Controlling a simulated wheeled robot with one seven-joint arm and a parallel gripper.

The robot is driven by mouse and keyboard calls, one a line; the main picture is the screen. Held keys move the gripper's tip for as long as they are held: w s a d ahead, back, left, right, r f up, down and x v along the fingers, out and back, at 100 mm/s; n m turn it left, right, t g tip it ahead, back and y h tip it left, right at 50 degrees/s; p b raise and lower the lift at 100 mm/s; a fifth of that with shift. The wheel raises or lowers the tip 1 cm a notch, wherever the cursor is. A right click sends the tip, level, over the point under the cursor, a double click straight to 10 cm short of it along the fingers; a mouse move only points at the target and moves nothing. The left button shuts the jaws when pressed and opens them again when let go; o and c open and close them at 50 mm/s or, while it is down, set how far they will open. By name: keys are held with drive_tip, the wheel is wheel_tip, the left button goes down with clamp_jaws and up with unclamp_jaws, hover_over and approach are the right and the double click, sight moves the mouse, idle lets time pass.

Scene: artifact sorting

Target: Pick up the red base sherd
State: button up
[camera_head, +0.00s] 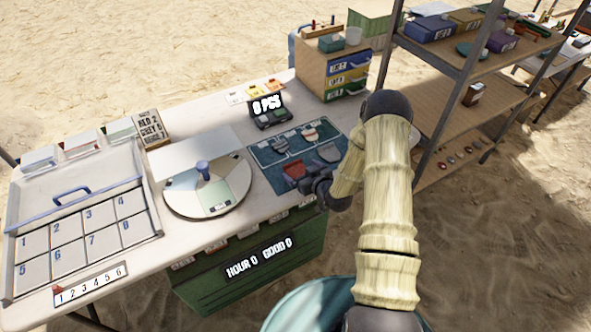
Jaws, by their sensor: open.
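A red sherd (294,170) lies on the teal mat (262,181) at the right part of the white table. I cannot tell from its shape whether it is a base sherd. Two grey sherds, one at the mat's right (329,152) and one farther back (279,144), and a small pinkish sherd (309,135) also lie on the mat. My gripper (310,186) is open, low over the mat's front edge, just to the right of and nearer than the red sherd. I cannot tell whether the gripper touches the sherd.
A round turntable (180,204) with a blue knob stands left of the mat. A numbered tray (38,272) fills the table's left. A black counter display (271,120) and a drawer cabinet (313,62) stand behind the mat. Wooden shelves (460,132) rise close to the right of my arm.

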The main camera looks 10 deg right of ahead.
sight(293, 165)
drive_tip(key=shift+x, duration=1.85)
drive_tip(key=shift+a, duration=0.15)
drive_tip(key=c, duration=1.1)
drive_tip(key=shift+r, duration=0.15)
wheel_tip(293, 165, up, 10)
drive_tip(key=shift+s, duration=0.1)
